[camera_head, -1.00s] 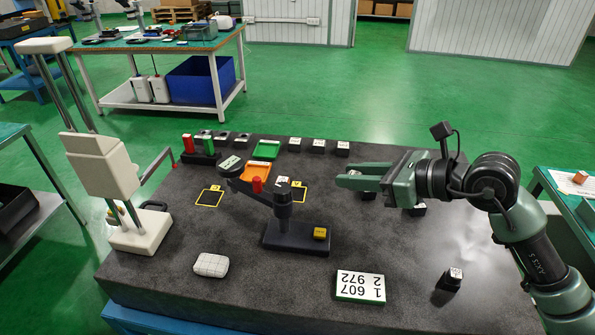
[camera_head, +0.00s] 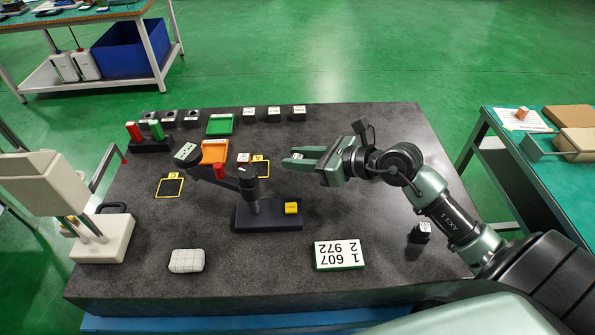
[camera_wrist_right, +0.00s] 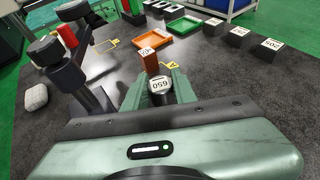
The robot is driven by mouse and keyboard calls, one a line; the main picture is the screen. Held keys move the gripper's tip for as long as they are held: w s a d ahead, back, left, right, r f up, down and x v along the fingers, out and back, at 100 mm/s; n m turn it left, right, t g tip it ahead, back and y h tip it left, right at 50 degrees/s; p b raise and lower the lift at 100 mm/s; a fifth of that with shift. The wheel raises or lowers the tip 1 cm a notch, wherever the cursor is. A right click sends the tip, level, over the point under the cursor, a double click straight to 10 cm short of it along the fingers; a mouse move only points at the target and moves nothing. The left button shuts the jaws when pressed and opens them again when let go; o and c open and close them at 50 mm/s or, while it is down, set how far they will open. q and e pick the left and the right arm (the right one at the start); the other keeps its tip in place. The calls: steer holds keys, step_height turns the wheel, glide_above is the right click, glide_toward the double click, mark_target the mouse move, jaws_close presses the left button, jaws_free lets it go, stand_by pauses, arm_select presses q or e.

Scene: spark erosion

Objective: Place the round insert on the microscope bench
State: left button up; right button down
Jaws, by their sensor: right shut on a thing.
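My right gripper (camera_head: 297,159) is over the dark granite table (camera_head: 330,130), right of the stand with the black arm. In the right wrist view, its fingers (camera_wrist_right: 160,88) are shut on a small piece with a white label reading 650 (camera_wrist_right: 159,85). This may be the round insert; its body is mostly hidden between the fingers. A worktable (camera_head: 95,17) with a teal top stands at the back left, cut off by the picture edge. I cannot tell whether it is the microscope bench. My left gripper is not in view.
A black stand (camera_head: 268,214), green tray (camera_head: 220,124), orange tray (camera_head: 214,152) and labelled black blocks (camera_head: 274,114) are on the granite. A number plate (camera_head: 338,254) lies at the front. Another teal table (camera_head: 490,120) is at right. Green floor is free behind.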

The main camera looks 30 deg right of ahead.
mark_target(298, 182)
steer(key=shift+f, duration=2.7)
steer(key=shift+f, duration=0.15)
steer(key=c, duration=1.1)
jaws_free()
steer(key=shift+c, duration=0.2)
